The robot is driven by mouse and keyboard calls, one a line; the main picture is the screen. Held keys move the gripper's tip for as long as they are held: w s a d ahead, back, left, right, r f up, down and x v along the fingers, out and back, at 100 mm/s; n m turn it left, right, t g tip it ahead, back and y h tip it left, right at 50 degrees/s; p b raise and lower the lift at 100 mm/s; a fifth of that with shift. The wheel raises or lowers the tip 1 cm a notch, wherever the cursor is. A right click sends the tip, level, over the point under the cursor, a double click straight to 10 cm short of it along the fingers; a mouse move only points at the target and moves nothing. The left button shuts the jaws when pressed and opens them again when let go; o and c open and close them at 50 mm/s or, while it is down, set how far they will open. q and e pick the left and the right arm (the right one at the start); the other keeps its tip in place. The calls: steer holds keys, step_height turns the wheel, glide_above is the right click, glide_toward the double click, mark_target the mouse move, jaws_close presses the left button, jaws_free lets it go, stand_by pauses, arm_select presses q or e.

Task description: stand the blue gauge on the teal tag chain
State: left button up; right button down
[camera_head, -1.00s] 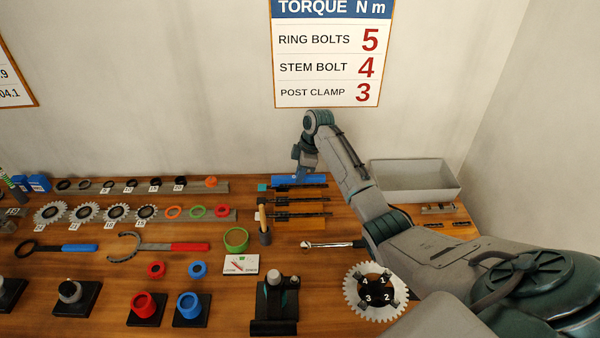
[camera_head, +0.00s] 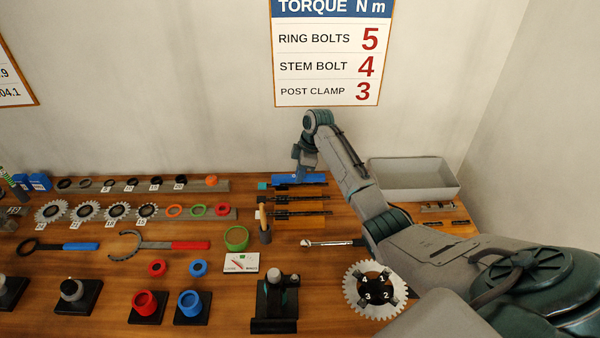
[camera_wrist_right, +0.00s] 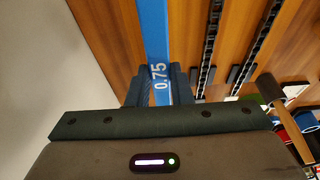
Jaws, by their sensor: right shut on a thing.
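The blue gauge (camera_head: 316,179) is a flat blue bar at the back of the bench. In the right wrist view the blue gauge (camera_wrist_right: 155,28) is marked 0.75 and runs away between my fingers. My right gripper (camera_head: 306,174) is shut on it; its fingers (camera_wrist_right: 158,88) also show in the wrist view. The teal tag chain (camera_head: 300,187) lies as the rearmost dark chain, its teal tag (camera_head: 264,186) at its left end. The gauge appears just behind or above this chain; I cannot tell whether they touch. My left gripper is out of view.
Two more dark chains (camera_head: 300,199) (camera_head: 300,214) lie in front. A grey bin (camera_head: 414,187) stands to the right. Sprockets and rings fill racks at left.

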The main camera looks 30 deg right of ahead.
mark_target(309, 175)
steer(key=shift+f, duration=0.3)
stand_by(0.4)
steer(key=c, duration=1.2)
jaws_free()
steer(key=b+v, duration=0.3)
steer(key=v, duration=0.8)
steer(key=shift+b, duration=0.4)
steer(key=shift+a+f, duration=0.1)
